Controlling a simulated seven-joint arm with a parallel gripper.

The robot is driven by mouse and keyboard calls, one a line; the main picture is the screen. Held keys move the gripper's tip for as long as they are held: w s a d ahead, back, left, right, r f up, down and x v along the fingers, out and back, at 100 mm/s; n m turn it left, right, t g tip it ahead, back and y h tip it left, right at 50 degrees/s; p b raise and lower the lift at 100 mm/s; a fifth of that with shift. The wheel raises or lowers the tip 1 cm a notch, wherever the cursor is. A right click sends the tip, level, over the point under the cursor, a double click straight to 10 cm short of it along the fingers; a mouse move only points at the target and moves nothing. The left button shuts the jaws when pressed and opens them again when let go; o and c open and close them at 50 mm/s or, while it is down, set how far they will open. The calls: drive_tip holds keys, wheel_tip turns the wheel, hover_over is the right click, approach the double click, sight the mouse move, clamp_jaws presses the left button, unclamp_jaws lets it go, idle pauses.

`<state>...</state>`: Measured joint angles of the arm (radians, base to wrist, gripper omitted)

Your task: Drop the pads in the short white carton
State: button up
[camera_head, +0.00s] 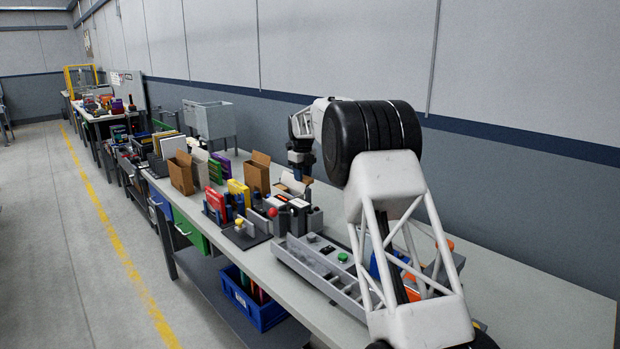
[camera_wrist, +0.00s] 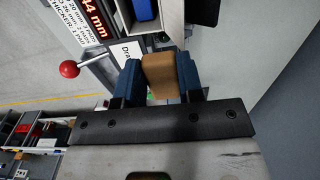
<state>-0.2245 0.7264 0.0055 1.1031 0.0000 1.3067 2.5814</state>
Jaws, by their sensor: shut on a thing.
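My gripper (camera_head: 301,164) is over the bench, near the wall side. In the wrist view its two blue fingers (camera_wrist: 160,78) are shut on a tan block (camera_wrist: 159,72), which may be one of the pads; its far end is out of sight. In the head view a low, pale carton with raised flaps (camera_head: 291,184) is just below and left of my gripper, partly hidden by things in front. In the wrist view a pale open-topped box (camera_wrist: 124,18) with a blue thing (camera_wrist: 145,9) inside is beyond the fingers; I cannot tell whether it is the white carton.
Two open brown cartons (camera_head: 181,173) (camera_head: 257,173) stand left of my gripper, among coloured folders. A red ball knob (camera_wrist: 69,69) on a rod and a printed sign (camera_wrist: 88,22) are left of the fingers. A grey tray (camera_head: 318,262) lies nearer.

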drive_tip(key=w+a, duration=0.3)
drive_tip(key=a, duration=0.2)
drive_tip(key=shift+a, duration=0.3)
drive_tip(key=shift+w+f, duration=0.1)
drive_tip(key=shift+f, duration=0.2)
idle(0.3)
drive_tip(key=shift+f, duration=2)
drive_tip(key=shift+f, duration=0.1)
drive_tip(key=o, duration=1)
drive_tip(key=shift+c, duration=0.7)
drive_tip(key=shift+o, duration=0.4)
drive_tip(key=shift+d, duration=0.1)
